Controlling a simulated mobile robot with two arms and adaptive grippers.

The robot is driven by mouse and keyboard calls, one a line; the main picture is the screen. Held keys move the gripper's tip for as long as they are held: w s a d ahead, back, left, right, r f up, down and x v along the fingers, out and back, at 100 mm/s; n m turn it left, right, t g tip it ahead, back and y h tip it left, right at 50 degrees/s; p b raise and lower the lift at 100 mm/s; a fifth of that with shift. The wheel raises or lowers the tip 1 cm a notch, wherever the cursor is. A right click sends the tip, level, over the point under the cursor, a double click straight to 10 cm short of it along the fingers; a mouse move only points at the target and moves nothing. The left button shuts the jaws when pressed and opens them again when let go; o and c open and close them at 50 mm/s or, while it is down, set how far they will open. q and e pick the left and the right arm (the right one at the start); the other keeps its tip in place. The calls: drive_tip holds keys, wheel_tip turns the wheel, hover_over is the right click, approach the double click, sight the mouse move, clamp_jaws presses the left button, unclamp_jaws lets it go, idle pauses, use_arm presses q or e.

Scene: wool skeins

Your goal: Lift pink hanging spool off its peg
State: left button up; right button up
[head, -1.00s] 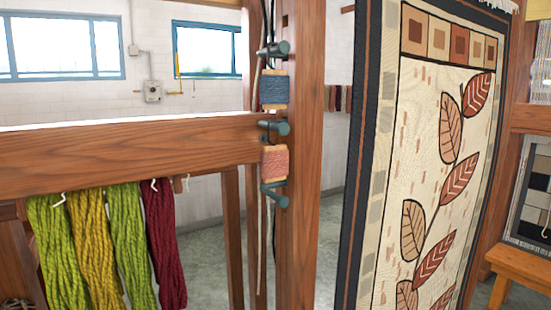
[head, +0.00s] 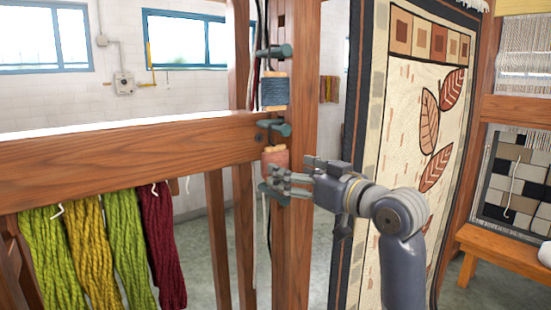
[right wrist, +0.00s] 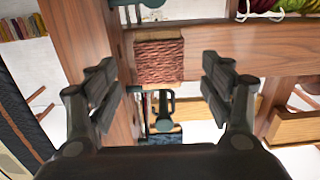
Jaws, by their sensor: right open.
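The pink spool (head: 275,159) hangs at a dark peg on the wooden post (head: 299,110), under the blue spool (head: 274,91). Its lower part is partly hidden by my right gripper (head: 272,183) in the head view. In the right wrist view the pink spool (right wrist: 158,61) lies ahead, between the lines of the two spread fingers (right wrist: 160,82). The right gripper is open and empty; I see no finger closed on the spool. The blue spool (right wrist: 161,138) shows lower in that view. My left gripper is not in view.
A wooden beam (head: 130,150) joins the post from the left, with green, yellow and dark red skeins (head: 105,255) hanging below. A leaf-patterned rug (head: 400,140) hangs to the right, behind my right arm. A bench (head: 505,250) stands at far right.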

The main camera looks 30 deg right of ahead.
sight(278, 164)
drive_tip(key=w+p, duration=0.1)
drive_tip(key=w, duration=0.1)
drive_tip(key=w+p, duration=0.1)
drive_tip(key=w, duration=0.1)
drive_tip(key=w+p, duration=0.1)
drive_tip(key=w, duration=0.1)
drive_tip(key=shift+w+a+r+p, duration=0.2)
drive_tip(key=shift+w+a+p, duration=0.05)
drive_tip(key=shift+w+p, duration=0.05)
drive_tip(key=shift+w+a+f, duration=0.1)
drive_tip(key=shift+w+f, duration=0.05)
drive_tip(key=shift+w, duration=0.25)
drive_tip(key=shift+s, duration=0.1)
drive_tip(key=shift+c, duration=0.5)
drive_tip(key=shift+s, duration=0.1)
drive_tip(key=c, duration=0.5)
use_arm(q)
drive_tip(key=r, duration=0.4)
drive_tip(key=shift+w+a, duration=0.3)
use_arm(e)
drive_tip(key=c, duration=0.6)
